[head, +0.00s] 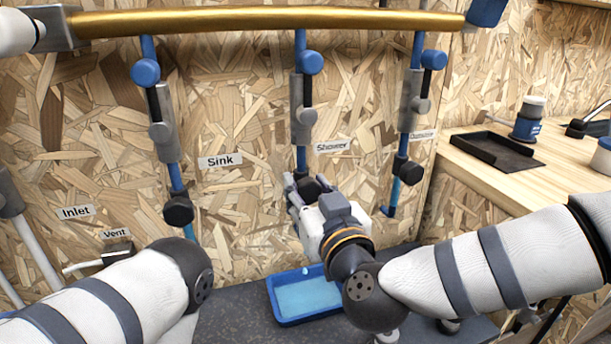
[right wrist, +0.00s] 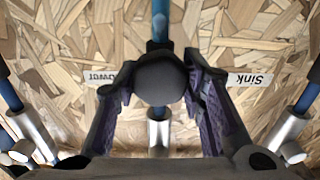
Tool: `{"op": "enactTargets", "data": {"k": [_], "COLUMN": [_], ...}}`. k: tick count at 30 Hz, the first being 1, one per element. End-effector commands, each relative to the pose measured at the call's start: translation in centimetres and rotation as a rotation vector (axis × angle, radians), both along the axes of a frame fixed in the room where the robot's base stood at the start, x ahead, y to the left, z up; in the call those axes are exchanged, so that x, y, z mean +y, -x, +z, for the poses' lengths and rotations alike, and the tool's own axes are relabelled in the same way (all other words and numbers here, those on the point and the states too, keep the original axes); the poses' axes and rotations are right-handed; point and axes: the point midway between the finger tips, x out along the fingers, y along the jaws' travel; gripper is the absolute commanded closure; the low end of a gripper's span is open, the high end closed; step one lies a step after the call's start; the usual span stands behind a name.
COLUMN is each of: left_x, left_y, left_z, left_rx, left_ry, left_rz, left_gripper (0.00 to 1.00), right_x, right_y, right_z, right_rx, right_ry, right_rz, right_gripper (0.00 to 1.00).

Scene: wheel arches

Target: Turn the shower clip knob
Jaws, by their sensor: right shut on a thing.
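The shower pipe is the middle blue pipe (head: 301,50), with the Shower label (head: 332,146) to its right. A round black knob (head: 311,187) sits low on this pipe. It shows large and central in the right wrist view (right wrist: 161,78), where the picture is upside down. My right gripper (head: 305,195) is at this knob, with one finger on each side, and is shut on it. The fingers and hand hide part of the knob in the head view. My left arm enters at lower left, but its gripper is out of view.
The Sink pipe's black knob (head: 178,210) is to the left and the right pipe's black knob (head: 408,171) to the right. A gold pipe (head: 270,18) runs above. A blue tray (head: 292,316) lies below. A wooden bench (head: 480,190) stands at right.

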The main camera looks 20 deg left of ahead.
Motion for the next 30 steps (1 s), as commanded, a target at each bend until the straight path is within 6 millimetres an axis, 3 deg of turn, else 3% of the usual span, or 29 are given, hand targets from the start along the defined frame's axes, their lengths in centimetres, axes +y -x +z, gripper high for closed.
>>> {"op": "enactTargets", "data": {"k": [1,15,30], "left_x": [-0.01,-0.02,-0.02], "left_y": [-0.34,-0.85,-0.95], "left_z": [0.41,0.99,1.1], "left_rx": [-0.011,-0.027,-0.031], "left_ry": [0.001,0.001,0.0], "left_rz": [0.0,0.001,0.001], "left_gripper": [0.75,0.75,0.75], "right_x": [0.03,-0.11,-0.12], "right_y": [-0.02,-0.14,-0.16], "right_z": [0.62,0.07,0.0], "right_rx": [0.01,0.181,0.224], "right_ry": [-0.029,-0.276,-0.338], "right_rz": [0.0,-0.002,-0.002], "right_gripper": [0.91,0.91,0.91]}}
